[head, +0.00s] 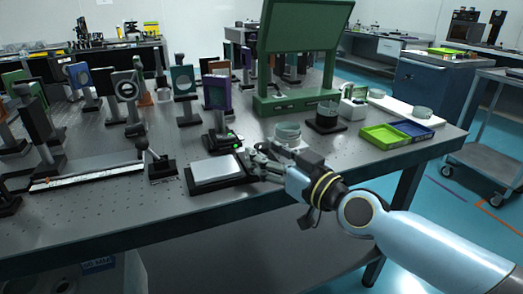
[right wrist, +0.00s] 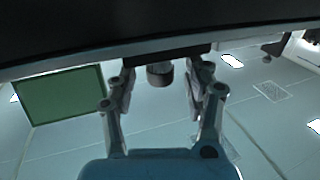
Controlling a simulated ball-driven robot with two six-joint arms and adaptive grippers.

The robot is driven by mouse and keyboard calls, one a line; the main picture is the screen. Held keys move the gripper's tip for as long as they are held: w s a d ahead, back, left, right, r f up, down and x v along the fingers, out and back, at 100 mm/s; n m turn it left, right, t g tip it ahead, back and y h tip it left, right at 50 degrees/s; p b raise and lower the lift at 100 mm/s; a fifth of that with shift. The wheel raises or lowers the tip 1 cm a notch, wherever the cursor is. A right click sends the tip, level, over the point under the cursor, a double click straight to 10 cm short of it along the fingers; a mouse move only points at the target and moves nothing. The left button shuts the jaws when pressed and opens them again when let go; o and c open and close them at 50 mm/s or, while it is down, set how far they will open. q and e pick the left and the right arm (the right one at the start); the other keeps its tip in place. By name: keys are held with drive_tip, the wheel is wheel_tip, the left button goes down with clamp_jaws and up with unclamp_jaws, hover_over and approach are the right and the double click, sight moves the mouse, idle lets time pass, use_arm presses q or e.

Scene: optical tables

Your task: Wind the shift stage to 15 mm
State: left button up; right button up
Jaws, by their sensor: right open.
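The shift stage (head: 215,169), a pale flat plate on a black base, lies near the front edge of the optical table. My right gripper (head: 257,165) is at the right end of the stage. In the right wrist view, a round dark knob (right wrist: 160,75) sticks out below a dark edge, between the two fingers of my right gripper (right wrist: 161,88). The fingers are open, with a visible gap on each side of the knob. No scale or reading on the stage can be made out. My left gripper is not in view.
Behind the stage stands a purple-framed optic (head: 217,92) on a post, with small green lights near its foot. A glass dish (head: 288,132), a green tray (head: 384,136) and a large green panel (head: 304,27) stand to the right. Posts crowd the left.

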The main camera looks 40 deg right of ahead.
drive_tip(key=shift+w, duration=1.1)
drive_tip(key=shift+c, duration=0.2)
drive_tip(key=shift+c, duration=1.1)
clamp_jaws()
drive_tip(key=m+h+p, duration=0.2)
drive_tip(key=h+p, duration=0.1)
drive_tip(key=p, duration=0.3)
drive_tip(key=m+g+h+p, duration=0.1)
drive_tip(key=m+h+p, duration=0.1)
drive_tip(key=h+p, duration=0.2)
drive_tip(key=shift+a+r+m+p, duration=0.1)
drive_tip(key=shift+r+m+p, duration=0.15)
drive_tip(key=shift+p, duration=1.1)
drive_tip(key=shift+f+m+h+p, duration=0.25)
drive_tip(key=shift+m+h+p, duration=0.25)
drive_tip(key=shift+h, duration=0.1)
drive_tip(key=shift+f, duration=0.15)
